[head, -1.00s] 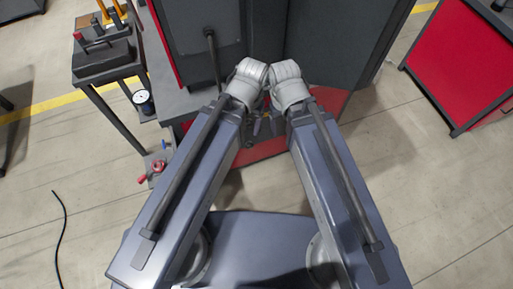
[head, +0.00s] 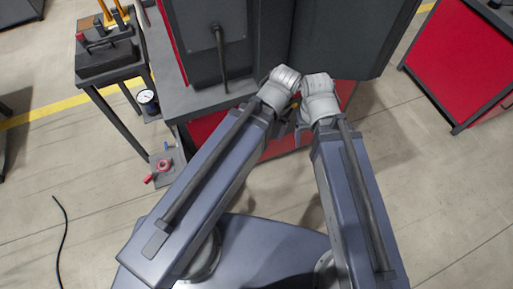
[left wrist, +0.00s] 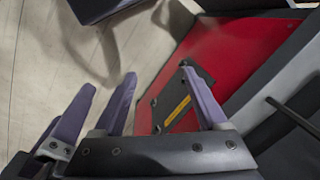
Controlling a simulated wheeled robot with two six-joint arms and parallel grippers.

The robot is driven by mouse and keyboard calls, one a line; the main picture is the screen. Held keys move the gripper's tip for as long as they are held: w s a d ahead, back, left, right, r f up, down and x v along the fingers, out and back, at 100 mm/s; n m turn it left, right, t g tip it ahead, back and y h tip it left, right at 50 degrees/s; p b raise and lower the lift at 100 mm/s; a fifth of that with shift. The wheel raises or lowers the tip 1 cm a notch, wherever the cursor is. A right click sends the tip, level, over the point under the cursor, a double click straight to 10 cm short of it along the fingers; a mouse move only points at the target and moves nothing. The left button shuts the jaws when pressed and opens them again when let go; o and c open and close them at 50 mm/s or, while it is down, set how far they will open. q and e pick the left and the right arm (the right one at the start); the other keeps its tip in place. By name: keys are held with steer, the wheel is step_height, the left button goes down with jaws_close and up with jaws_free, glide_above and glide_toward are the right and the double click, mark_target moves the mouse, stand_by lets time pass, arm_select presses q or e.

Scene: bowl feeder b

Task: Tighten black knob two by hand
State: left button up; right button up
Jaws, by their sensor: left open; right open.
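I cannot pick out black knob two for sure in either view. In the left wrist view my left gripper (left wrist: 160,75) is open, with its two purple fingers apart and nothing between the tips. Beyond them is a black plate with a yellow label (left wrist: 175,108) on a red panel (left wrist: 222,52). Another purple finger stands at the left of that view and seems to belong to my right gripper. In the head view the right gripper (head: 297,118) is mostly hidden below the wrists, close beside the left one. It is open.
The grey machine (head: 335,35) stands ahead, with a black handle (head: 219,58) on its door. A gauge (head: 147,97) and a red valve handle (head: 163,166) are at the left. A red cabinet (head: 465,60) stands at the right. A cable (head: 63,240) lies on otherwise clear floor.

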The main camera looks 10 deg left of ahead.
arm_select(q)
steer(key=w+a+f+n+t+b, duration=0.1)
steer(key=w+a+f+n+b, duration=0.1)
steer(key=f+b, duration=1)
steer(key=w+a+f+n+t+y+b, duration=0.1)
steer(key=w+f+n+b, duration=0.3)
steer(key=f+b, duration=0.9)
steer(key=w+a+f+n+t+b, duration=0.1)
steer(key=w+a+f+n+b, duration=0.3)
steer(key=w+f+b, duration=0.4)
step_height(320, 180, down, 5)
steer(key=b, duration=0.5)
steer(key=shift+w+r+t+b, duration=0.15)
steer(key=shift+w+t+b, duration=0.15)
steer(key=shift+t, duration=0.1)
steer(key=shift+a, duration=0.1)
steer(key=b+x, duration=0.7)
steer(key=shift+a+f, duration=0.2)
steer(key=shift+f, duration=0.2)
jaws_close()
